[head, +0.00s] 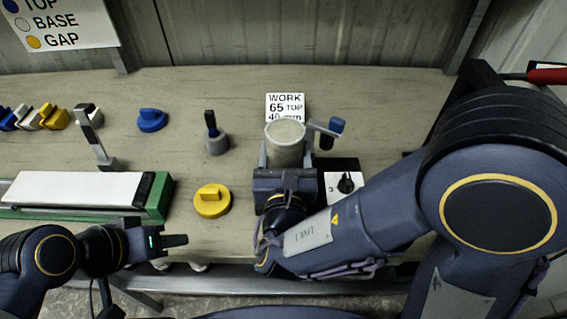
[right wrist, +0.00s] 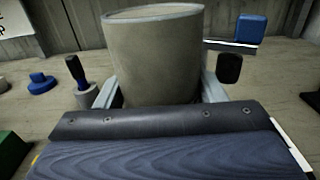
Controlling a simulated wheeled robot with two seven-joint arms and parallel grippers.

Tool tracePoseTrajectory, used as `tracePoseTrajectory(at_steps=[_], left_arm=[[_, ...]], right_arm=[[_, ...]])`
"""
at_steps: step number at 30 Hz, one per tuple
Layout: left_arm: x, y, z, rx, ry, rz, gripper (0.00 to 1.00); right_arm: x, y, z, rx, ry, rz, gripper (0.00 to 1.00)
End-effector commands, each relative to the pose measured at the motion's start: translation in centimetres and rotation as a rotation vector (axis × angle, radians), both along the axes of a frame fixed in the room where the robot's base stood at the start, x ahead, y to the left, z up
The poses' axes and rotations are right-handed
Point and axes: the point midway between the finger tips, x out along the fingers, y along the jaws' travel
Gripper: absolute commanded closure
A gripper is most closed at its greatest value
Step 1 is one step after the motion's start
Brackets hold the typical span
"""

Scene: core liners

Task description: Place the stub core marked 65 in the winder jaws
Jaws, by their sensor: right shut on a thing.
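A grey-beige cylindrical core (head: 285,152) stands upright in front of the work card (head: 286,106), which reads 65 TOP. It also fills the middle of the right wrist view (right wrist: 155,60). No number shows on its visible side. My right gripper (head: 284,160) is shut on it, with a pale finger on either side. The core's base is hidden behind the gripper, so I cannot tell what it rests on. The winder jaws are not clearly visible. A blue-ended lever (head: 335,125) stands just right of the core. My left gripper (head: 177,240) is low at the left, away from the core; its fingers overlap from this angle.
A yellow knobbed disc (head: 212,201), a grey holder with a dark handle (head: 215,140) and a blue knobbed piece (head: 151,120) stand left of the core. A green-edged white bed (head: 80,189) lies farther left. A dial box (head: 345,185) sits right of my right gripper.

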Motion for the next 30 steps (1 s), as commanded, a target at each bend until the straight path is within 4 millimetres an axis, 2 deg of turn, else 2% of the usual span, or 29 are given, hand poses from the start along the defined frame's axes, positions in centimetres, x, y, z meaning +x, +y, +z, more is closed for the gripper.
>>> tracePoseTrajectory(at_steps=[4,9,24,25,29,30], left_arm=[[0.0,0.0,-0.2,0.0,0.0,0.0,0.64],[0.0,0.0,-0.7,0.0,0.0,0.0,0.64],[0.0,0.0,-1.3,0.0,0.0,0.0,0.64],[0.0,0.0,-1.1,0.0,0.0,0.0,0.64],[0.0,0.0,-1.1,0.0,0.0,0.0,0.64],[0.0,0.0,-1.1,0.0,0.0,0.0,0.64]], right_arm=[[0.8,0.3,-1.1,-0.002,-0.002,-0.001,0.57],[0.7,0.3,-3.4,-0.003,-0.002,0.0,0.57],[0.6,0.3,-4.2,0.003,-0.004,0.0,0.57],[0.6,0.2,-4.2,0.001,0.0,0.0,0.33],[0.6,0.2,-4.1,0.001,0.0,0.0,0.16],[0.6,0.2,-4.1,0.001,0.0,0.0,0.15]])
